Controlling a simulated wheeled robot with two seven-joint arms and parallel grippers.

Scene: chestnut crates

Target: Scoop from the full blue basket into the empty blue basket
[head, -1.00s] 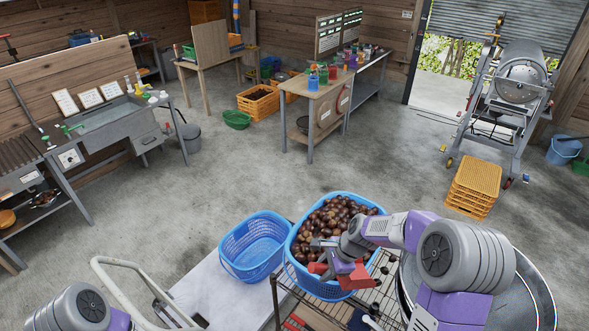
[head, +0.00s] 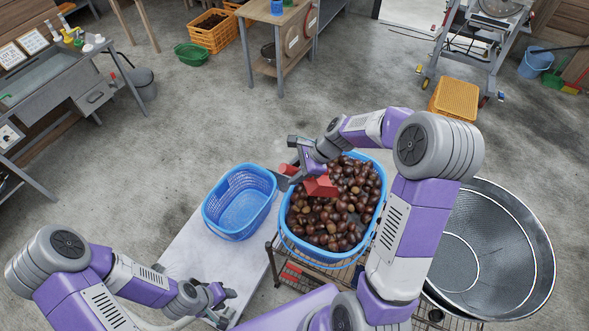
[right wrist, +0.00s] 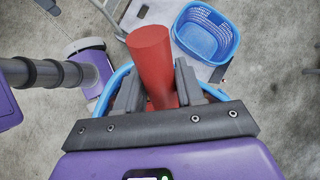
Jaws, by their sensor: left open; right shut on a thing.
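The full blue basket (head: 369,236) stands on a wire rack, heaped with brown chestnuts (head: 345,205). The empty blue basket (head: 240,167) stands left of it on a pale surface and also shows in the right wrist view (right wrist: 182,46). My right gripper (head: 300,172) is over the full basket's upper left part, shut on a red handle (head: 320,187). The handle also stands between the fingers in the right wrist view (right wrist: 153,62). The tool's scooping end is not clearly seen, nor whether it holds chestnuts. My left gripper (head: 226,294) is open and empty, low at the left, below the empty basket.
A large round metal sieve (head: 535,250) stands right of the full basket. The wire rack (head: 325,272) is under the full basket. A yellow crate (head: 455,98) and a green basket (head: 195,56) are on the floor further off. Open floor lies beyond the baskets.

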